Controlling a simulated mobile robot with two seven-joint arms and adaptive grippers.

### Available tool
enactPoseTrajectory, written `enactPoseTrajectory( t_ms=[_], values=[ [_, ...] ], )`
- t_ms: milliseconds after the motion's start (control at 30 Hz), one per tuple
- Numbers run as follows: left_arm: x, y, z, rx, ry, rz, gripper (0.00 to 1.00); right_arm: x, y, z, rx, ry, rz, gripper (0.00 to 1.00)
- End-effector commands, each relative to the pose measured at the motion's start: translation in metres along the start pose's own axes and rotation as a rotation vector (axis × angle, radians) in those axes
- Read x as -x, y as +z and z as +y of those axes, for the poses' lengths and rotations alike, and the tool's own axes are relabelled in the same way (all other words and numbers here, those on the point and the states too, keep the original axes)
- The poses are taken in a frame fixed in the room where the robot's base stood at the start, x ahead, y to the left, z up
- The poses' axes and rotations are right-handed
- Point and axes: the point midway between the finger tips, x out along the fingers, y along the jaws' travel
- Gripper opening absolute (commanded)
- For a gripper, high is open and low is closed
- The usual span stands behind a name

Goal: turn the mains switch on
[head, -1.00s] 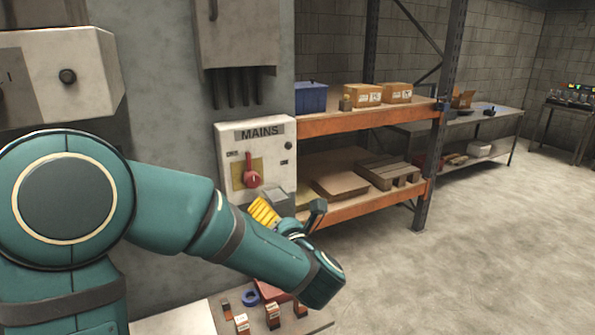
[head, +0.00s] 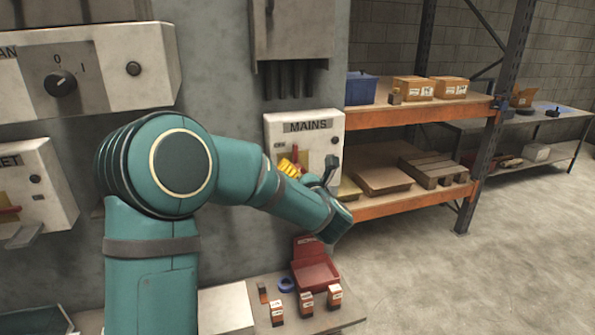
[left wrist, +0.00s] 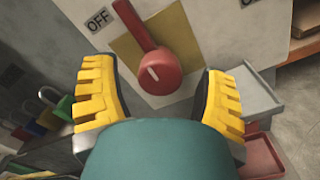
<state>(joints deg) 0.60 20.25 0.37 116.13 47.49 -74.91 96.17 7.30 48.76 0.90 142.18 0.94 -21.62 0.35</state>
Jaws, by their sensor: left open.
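The mains switch box (head: 275,140) is a pale panel labelled MAINS on the wall in the head view. Its red rotary handle (left wrist: 160,70) fills the middle of the left wrist view, its lever pointing up and left there, over a yellow plate (left wrist: 128,50). An OFF label (left wrist: 99,19) lies left of the lever. My left gripper (left wrist: 157,72) is open, with one yellow finger on either side of the handle's round hub. I see no clear contact. In the head view the gripper (head: 289,168) and wrist hide much of the handle.
A grey ledge (left wrist: 250,90) juts out beside the right finger. Padlocks (left wrist: 48,110) hang at left. Below the box, a bench (head: 350,312) holds a red tray (head: 316,274) and small boxes. An orange shelf rack (head: 400,208) stands right of the box; open floor lies beyond.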

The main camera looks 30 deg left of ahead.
Motion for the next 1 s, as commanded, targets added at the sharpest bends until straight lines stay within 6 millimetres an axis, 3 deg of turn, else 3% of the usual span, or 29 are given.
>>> enactPoseTrajectory(
  t_ms=[433, 633, 1000],
  values=[
    [-0.0097, 0.0002, 0.0001, 0.000, 0.000, -0.001, 0.73, 0.0012, -0.0007, -0.0004, -0.001, 0.000, 0.001, 0.00],
    [-0.0095, 0.0002, 0.0001, 0.000, 0.000, -0.001, 0.04, 0.0013, -0.0007, -0.0004, 0.000, 0.000, 0.001, 0.00],
    [-0.0097, 0.0000, 0.0003, -0.003, 0.001, -0.001, 0.02, 0.0008, -0.0005, -0.0002, 0.000, 0.000, 0.001, 0.00]
  ],
)
